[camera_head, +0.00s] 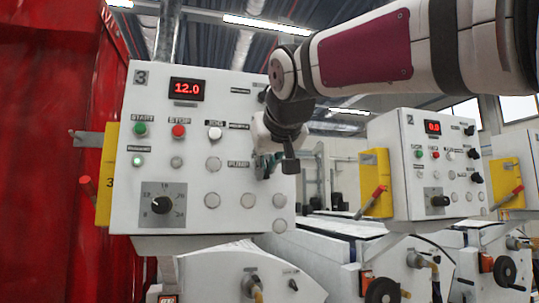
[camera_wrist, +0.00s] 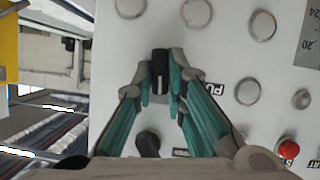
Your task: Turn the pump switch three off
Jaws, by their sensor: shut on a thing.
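Control panel 3 (camera_head: 185,90) is a white box with a red display (camera_head: 187,89) reading 12.0. The pump switch (camera_wrist: 160,64) is a small black knob with a pale mark, beside a partly hidden label (camera_wrist: 215,88) in the wrist view. My gripper (camera_wrist: 161,88) is shut on this knob, with a teal-padded finger on each side. In the head view my gripper (camera_head: 268,165) is at the panel's right side, next to the pump label (camera_head: 239,163), and my arm and gripper hide the knob.
Another black knob (camera_wrist: 148,143) is close to my fingers in the wrist view. Green start (camera_head: 140,129) and red stop (camera_head: 178,131) buttons are on the same panel. Panel 2 (camera_head: 408,165) stands to the right, with a yellow box (camera_head: 377,170) on its side.

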